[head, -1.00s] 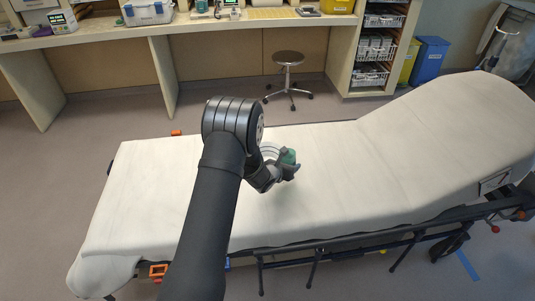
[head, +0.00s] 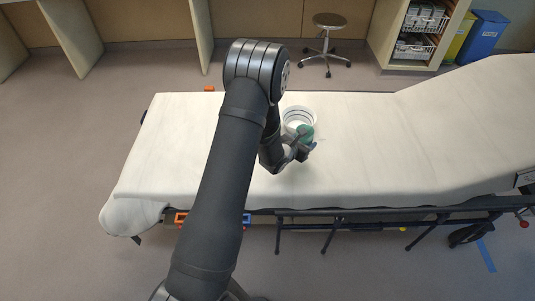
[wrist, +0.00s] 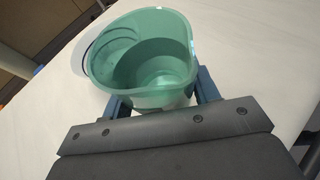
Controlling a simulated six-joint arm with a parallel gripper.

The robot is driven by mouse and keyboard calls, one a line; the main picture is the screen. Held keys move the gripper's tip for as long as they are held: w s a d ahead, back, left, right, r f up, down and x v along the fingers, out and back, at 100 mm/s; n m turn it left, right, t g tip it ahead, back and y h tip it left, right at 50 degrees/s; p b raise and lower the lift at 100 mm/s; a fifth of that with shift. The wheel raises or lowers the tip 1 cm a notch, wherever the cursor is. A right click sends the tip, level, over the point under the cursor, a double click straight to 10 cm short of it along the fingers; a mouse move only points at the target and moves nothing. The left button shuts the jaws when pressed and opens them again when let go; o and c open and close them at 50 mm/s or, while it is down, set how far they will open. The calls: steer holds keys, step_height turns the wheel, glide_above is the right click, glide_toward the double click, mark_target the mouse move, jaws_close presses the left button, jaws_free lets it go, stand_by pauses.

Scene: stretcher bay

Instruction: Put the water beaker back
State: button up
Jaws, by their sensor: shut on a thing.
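The green, see-through beaker (head: 306,132) is in my gripper (head: 303,152), above or on the white stretcher sheet. The wrist view shows the beaker (wrist: 140,62) upright or nearly so, its wide mouth and lip toward the camera. My gripper's blue fingers (wrist: 162,98) are closed on its near side. I cannot tell whether water is inside. A clear round vessel (head: 298,116) with dark rings is on the sheet just behind the beaker. Its rim (wrist: 78,50) shows behind the beaker at left in the wrist view.
The stretcher's white sheet (head: 390,150) is bare to the right, up to the raised backrest (head: 475,95). Dark rails (head: 380,215) run along its near side. A round stool (head: 329,21) and shelves with baskets (head: 420,28) stand beyond it.

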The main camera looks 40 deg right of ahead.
steer(key=w+r+v, duration=0.1)
steer(key=v, duration=0.8)
steer(key=w+f, duration=0.2)
steer(key=w, duration=0.1)
steer(key=w+f, duration=0.2)
steer(key=w, duration=0.2)
steer(key=w+a+f, duration=0.1)
steer(key=w+f, duration=0.2)
steer(key=shift+w, duration=0.3)
steer(key=shift+f, duration=1.95)
steer(key=shift+f, duration=0.1)
steer(key=o, duration=1.1)
steer(key=shift+c, duration=0.2)
